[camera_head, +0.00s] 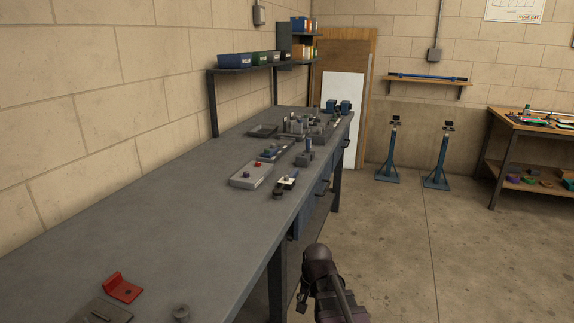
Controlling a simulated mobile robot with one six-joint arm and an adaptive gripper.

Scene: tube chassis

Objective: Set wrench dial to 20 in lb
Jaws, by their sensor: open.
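No wrench with a readable dial or scale can be made out. A long blue bar-shaped tool (427,77), perhaps a wrench, lies on a wall shelf at the back. Small devices stand on the grey workbench (205,225), among them a grey box with a red knob and a dark knob (250,175). A small pale piece with a dark top (287,181) lies beside it. My gripper (302,295) shows only as a thin dark finger-like piece at the bottom, right of the bench. My dark wrist hides the rest. Nothing is seen in it.
A red bracket (122,288), a grey plate (102,312) and a grey ring (181,313) lie on the near bench. Several small parts crowd its far end. Blue stands (388,158) and a wooden table (533,125) stand at right. The floor (440,250) between is clear.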

